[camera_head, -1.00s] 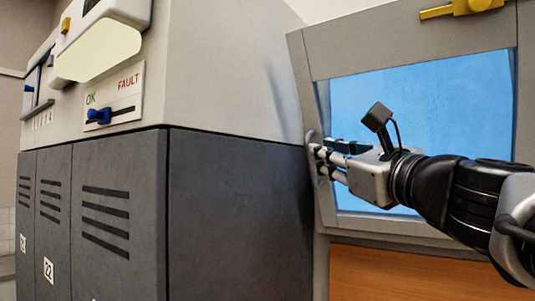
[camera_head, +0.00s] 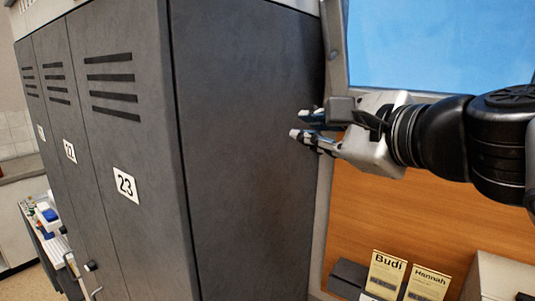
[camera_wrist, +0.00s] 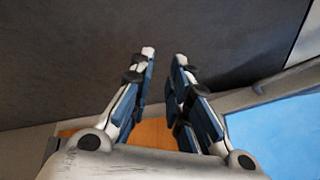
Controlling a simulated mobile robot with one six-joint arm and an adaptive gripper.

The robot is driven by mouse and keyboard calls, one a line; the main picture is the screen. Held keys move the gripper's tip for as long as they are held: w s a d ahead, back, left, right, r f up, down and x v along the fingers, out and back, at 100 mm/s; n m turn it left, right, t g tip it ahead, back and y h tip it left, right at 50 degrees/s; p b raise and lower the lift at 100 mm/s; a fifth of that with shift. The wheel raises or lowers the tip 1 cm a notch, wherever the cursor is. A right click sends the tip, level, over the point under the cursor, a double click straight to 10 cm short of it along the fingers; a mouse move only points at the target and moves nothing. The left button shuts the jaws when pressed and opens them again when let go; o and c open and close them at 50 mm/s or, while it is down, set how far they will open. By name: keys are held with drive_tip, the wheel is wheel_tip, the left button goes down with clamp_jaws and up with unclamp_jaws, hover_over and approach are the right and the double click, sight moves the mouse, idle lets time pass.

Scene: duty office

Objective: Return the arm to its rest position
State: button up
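My gripper (camera_head: 300,125) is in front of the side of the dark grey lockers (camera_head: 245,120), its fingers pointing left toward that side panel. It also shows in the wrist view (camera_wrist: 164,54), where the two blue-padded fingers stand a small gap apart with nothing between them. The gripper is partly open and empty. My arm reaches in from the right edge, in front of the lower part of the blue window. Whether the fingertips touch the locker side cannot be told; they look apart from it.
A blue window (camera_head: 440,45) is behind my arm, above an orange-brown wood panel (camera_head: 350,210). Name cards (camera_head: 386,275) and a dark box (camera_head: 347,277) are below at right. A cart with small items (camera_head: 48,215) stands at far left.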

drive_tip(key=s+f+n+g+h+b, duration=0.1)
drive_tip(key=s+f+n+g+h, duration=0.15)
drive_tip(key=s+f+n, duration=0.65)
drive_tip(key=s+f+n+g+h+b, duration=0.15)
drive_tip(key=f+g, duration=0.25)
drive_tip(key=f, duration=1.2)
drive_tip(key=s+d+f+n+g+h, duration=0.1)
drive_tip(key=s+d+f+n, duration=0.2)
drive_tip(key=s+f+n, duration=0.1)
drive_tip(key=s+d+f+n+g+h+b, duration=0.1)
drive_tip(key=s+d+f+n+g+h, duration=0.1)
drive_tip(key=s+f+n, duration=0.3)
wheel_tip(320, 180, down, 4)
drive_tip(key=shift+s+d+r, duration=0.2)
drive_tip(key=shift+s+d, duration=0.45)
drive_tip(key=shift+d, duration=0.2)
